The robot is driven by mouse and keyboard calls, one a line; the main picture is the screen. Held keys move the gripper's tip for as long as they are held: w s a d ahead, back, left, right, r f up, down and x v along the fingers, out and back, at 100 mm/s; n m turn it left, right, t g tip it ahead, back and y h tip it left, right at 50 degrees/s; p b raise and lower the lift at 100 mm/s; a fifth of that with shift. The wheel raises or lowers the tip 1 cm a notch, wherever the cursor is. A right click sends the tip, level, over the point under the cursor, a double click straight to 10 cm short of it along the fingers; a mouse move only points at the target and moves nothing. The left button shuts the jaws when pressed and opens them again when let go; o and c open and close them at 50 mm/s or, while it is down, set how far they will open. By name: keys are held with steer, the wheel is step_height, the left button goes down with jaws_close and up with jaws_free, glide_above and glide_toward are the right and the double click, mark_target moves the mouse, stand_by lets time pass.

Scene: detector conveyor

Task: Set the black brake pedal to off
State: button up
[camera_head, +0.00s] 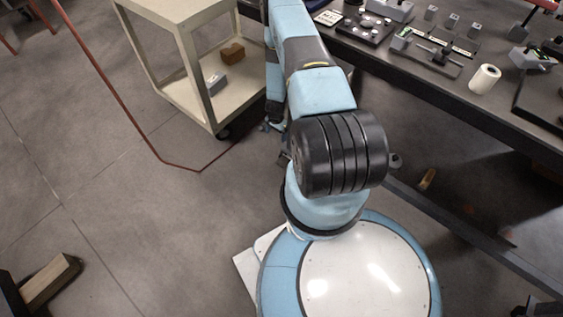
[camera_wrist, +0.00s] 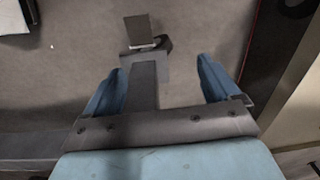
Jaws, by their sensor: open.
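A dark, flat pedal-like plate (camera_wrist: 138,29) shows at the upper middle of the wrist view, just beyond my gripper (camera_wrist: 160,68). A grey bracket (camera_wrist: 150,62) with a dark curved piece lies below it, between my blue fingers. A dark bar runs from there back towards the gripper's palm. I cannot tell for sure that the plate is the brake pedal, or its setting. My fingers stand wide apart, and neither visibly touches the plate. In the head view, my arm hides most of the gripper and whatever is at it, low beside the cart.
A beige cart (camera_head: 202,80) on casters stands left of my arm, with a brown block (camera_head: 232,52) and a grey piece (camera_head: 215,80) on its lower shelf. A dark workbench (camera_head: 455,100) with many parts runs along the right. The floor at left is largely clear.

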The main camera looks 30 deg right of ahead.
glide_above(280, 163)
step_height(280, 163, down, 7)
steer(key=shift+m, duration=0.4)
step_height(280, 163, down, 13)
steer(key=shift+s+f, duration=0.1)
